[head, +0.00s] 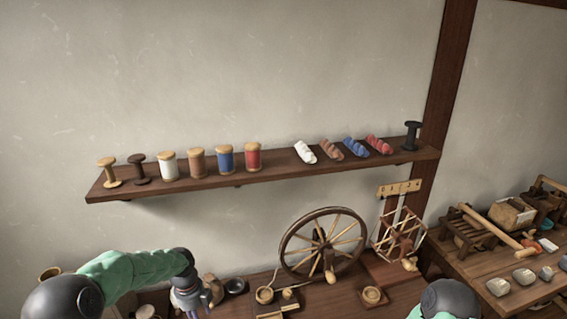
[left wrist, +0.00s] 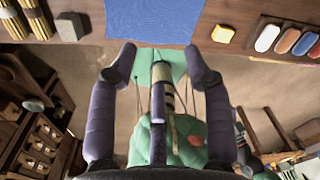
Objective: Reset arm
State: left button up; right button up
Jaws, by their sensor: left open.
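My left arm (head: 130,268), with a green sleeve and dark joints, comes in from the lower left of the head view and bends down at the wrist. My left gripper (head: 192,300) is low in that view, in front of the table, partly cut off by the bottom edge. In the left wrist view my left gripper (left wrist: 160,58) has its purple fingers spread apart with nothing held between them. Green parts of my own body show behind the fingers. A dark rounded joint, likely of my right arm (head: 450,300), shows at the lower right of the head view; the right gripper is out of view.
A wall shelf (head: 275,173) holds spools and coloured skeins. Below it a spinning wheel (head: 325,245) and small bowls stand on a table (head: 335,300). A right-hand bench (head: 485,275) carries stones and tools. A blue cloth (left wrist: 153,20) shows in the wrist view.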

pick_arm(q)
jog(key=s+d+f+n+h+b, duration=0.1)
jog(key=s+d+f+n, duration=0.2)
jog(key=f, duration=0.3)
jog(key=s+d+f+n+h+b, duration=0.1)
jog(key=s+d+f+n+b, duration=0.1)
jog(key=s+d+f+n, duration=0.2)
jog(key=s+d+f+n+b, duration=0.1)
jog(key=s+d+f+n, duration=0.3)
jog(key=f, duration=0.5)
jog(key=shift+s+f+n+h+b, duration=0.15)
jog(key=shift+f+n+h+b, duration=0.05)
jog(key=shift+n, duration=0.4)
jog(key=shift+s+f+n+h+b, duration=0.1)
jog(key=shift+f+n+h+b, duration=0.1)
jog(key=shift+n, duration=0.4)
jog(key=s+d+f+n+b, duration=0.2)
jog(key=s+f+n, duration=0.3)
jog(key=s+n, duration=0.2)
jog(key=s+d+f+n+b, duration=0.2)
jog(key=s+d+f+n, duration=0.1)
jog(key=s+n, duration=0.5)
jog(key=shift+s+f+h, duration=0.3)
jog(key=shift+f, duration=0.6)
